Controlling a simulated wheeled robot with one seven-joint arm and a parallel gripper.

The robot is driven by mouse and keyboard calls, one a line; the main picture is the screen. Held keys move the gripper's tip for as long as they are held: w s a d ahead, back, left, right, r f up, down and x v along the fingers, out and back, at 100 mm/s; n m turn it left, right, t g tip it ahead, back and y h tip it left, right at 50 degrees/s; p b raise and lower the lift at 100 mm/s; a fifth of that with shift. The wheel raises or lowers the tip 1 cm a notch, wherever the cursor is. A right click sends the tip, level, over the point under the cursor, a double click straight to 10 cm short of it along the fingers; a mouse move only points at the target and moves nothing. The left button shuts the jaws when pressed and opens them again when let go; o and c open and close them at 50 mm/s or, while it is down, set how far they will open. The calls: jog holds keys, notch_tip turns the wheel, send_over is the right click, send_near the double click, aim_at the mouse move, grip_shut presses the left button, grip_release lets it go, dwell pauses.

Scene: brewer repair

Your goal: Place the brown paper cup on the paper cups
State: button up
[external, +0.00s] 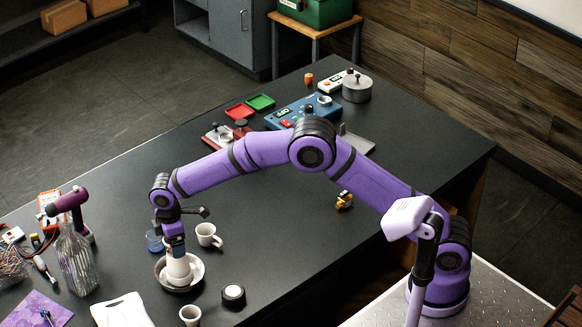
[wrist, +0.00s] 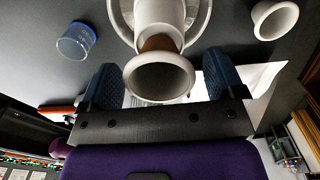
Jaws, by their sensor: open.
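The brown band looks like part of the brown paper cup, mostly hidden by the pale one. My gripper (external: 175,243) is directly over the stack, fingers (wrist: 160,62) open on either side of the near cup, with gaps. Contact between the cups cannot be told.
A clear blue cup (external: 154,241) and a white mug (external: 208,235) stand close to the bowl. A white cup (external: 190,315), a black-and-white round item (external: 233,295) and a white board (external: 122,311) are nearer the front. A glass bottle (external: 76,262) stands left.

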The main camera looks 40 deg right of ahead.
notch_tip(320, 180, up, 11)
dwell(0.4)
jog(key=shift+d+r, duration=0.1)
jog(key=shift+r, duration=0.05)
jog(key=s+d+r+m+t, duration=0.1)
jog(key=s+d+r+m, duration=0.2)
jog(key=d+r, duration=0.6)
jog(key=s+d+r+m+t, duration=0.15)
jog(key=d+r, duration=0.45)
jog(key=d, duration=0.8)
jog(key=s+d+r+m, duration=0.4)
jog(key=s+d, duration=0.6)
jog(key=d, duration=0.2)
jog(key=s+d+f+m+t, duration=0.1)
jog(key=s+d+f+m, duration=0.2)
jog(key=s+d, duration=0.4)
jog(key=s+d+f+m+t, duration=0.1)
jog(key=s+d+f+m, duration=0.2)
jog(key=s, duration=1.1)
jog(key=d+f, duration=0.1)
jog(key=d, duration=0.2)
jog(key=shift+s+d+t, duration=0.3)
jog(key=shift+d+t, duration=0.05)
jog(key=shift+d, duration=0.05)
